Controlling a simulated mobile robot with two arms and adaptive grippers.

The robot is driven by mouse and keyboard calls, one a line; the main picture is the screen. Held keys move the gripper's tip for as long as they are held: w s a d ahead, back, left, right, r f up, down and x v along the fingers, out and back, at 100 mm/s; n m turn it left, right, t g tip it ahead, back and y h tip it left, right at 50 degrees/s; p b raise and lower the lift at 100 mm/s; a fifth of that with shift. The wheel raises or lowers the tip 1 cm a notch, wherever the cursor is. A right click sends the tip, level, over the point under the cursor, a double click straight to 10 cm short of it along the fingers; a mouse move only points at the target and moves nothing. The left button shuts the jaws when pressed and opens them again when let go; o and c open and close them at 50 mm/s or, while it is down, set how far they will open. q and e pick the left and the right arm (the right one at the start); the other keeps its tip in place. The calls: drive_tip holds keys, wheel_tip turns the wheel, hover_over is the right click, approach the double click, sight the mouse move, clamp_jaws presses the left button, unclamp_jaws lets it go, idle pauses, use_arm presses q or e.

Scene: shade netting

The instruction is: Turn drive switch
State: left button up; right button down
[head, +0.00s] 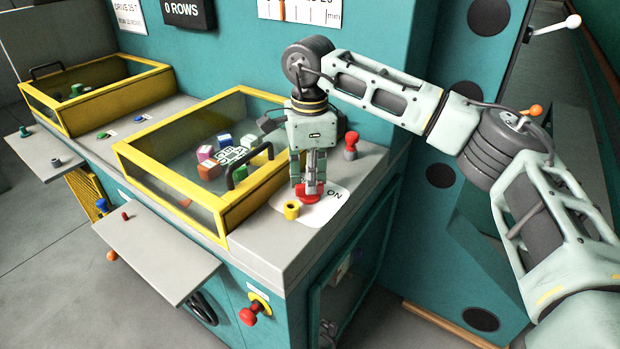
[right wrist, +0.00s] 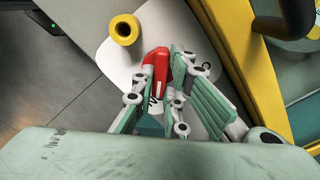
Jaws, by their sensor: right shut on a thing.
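The drive switch is a red knob (head: 309,192) on a white plate (head: 328,207) marked "ON", at the front right corner of the grey worktop. My right gripper (head: 313,182) points down onto it from above. In the right wrist view the red knob (right wrist: 157,68) sits between the two fingers of the gripper (right wrist: 160,78), which are shut on it. The fingers hide part of the knob and some of the plate's lettering. My left gripper is not in view.
A yellow ring-shaped piece (head: 291,210) stands just beside the knob. A yellow-framed clear guard (head: 225,220) with a black handle is close on the left. A red-topped post (head: 351,145) stands behind. A red button (head: 250,315) is on the front panel.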

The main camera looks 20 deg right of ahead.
drive_tip(key=shift+w+r, duration=0.1)
drive_tip(key=shift+r, duration=0.05)
idle(0.3)
drive_tip(key=c, duration=2.1)
unclamp_jaws()
drive_tip(key=shift+o, duration=0.3)
wheel_tip(320, 180, up, 12)
